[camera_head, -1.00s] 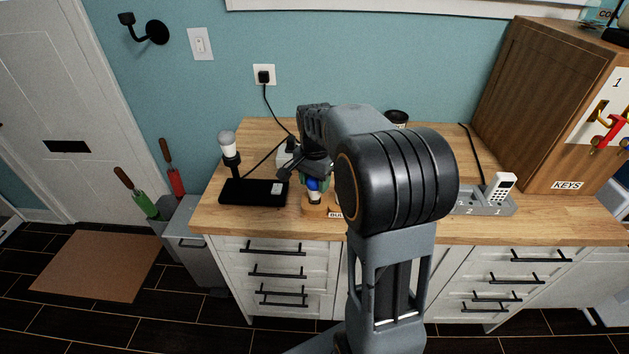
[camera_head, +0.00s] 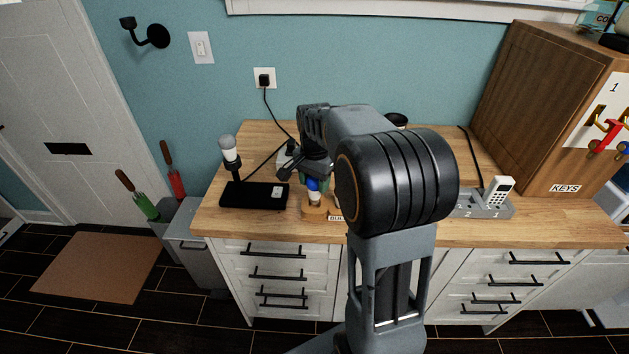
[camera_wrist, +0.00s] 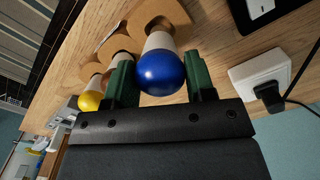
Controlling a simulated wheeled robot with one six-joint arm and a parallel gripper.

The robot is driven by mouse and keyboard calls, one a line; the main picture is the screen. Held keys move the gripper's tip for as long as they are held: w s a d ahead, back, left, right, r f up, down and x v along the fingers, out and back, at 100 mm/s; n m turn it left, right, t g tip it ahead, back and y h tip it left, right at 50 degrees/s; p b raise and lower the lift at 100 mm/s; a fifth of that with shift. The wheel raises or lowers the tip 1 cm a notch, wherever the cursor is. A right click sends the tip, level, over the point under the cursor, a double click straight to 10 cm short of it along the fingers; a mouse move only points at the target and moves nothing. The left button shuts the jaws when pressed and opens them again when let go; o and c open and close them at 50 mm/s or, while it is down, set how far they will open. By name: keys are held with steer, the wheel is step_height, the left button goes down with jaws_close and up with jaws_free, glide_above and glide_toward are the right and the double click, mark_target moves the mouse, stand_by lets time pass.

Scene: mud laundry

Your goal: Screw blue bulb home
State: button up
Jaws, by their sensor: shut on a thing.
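The blue bulb (camera_wrist: 161,73) has a round blue globe and a pale neck. It also shows in the head view (camera_head: 313,185), neck down at the wooden bulb rack (camera_head: 317,212). In the wrist view my gripper (camera_wrist: 160,70) has a green finger on each side of the blue bulb and is shut on it. The rack's rounded wooden edge (camera_wrist: 150,11) lies just beyond the neck. Whether the neck still sits in the rack hole is unclear. A black lamp base (camera_head: 253,194) stands left of the rack, with a white-topped bulb (camera_head: 228,145) on its stem.
A yellow bulb (camera_wrist: 89,100) stands close beside one finger in the rack. A white box with a black plug (camera_wrist: 261,80) is on the other side. A grey tray with a white handset (camera_head: 499,187) and a wooden key cabinet (camera_head: 535,105) stand right. My arm hides the middle counter.

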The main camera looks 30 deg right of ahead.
steer(key=shift+r+p, duration=2.15)
steer(key=shift+r, duration=0.55)
steer(key=shift+f, duration=0.2)
steer(key=shift+f+b, duration=1.8)
steer(key=shift+f, duration=0.55)
steer(key=shift+f, duration=0.35)
steer(key=shift+f, duration=0.25)
steer(key=shift+f+b, duration=0.35)
steer(key=shift+f, duration=0.35)
stand_by(1.5)
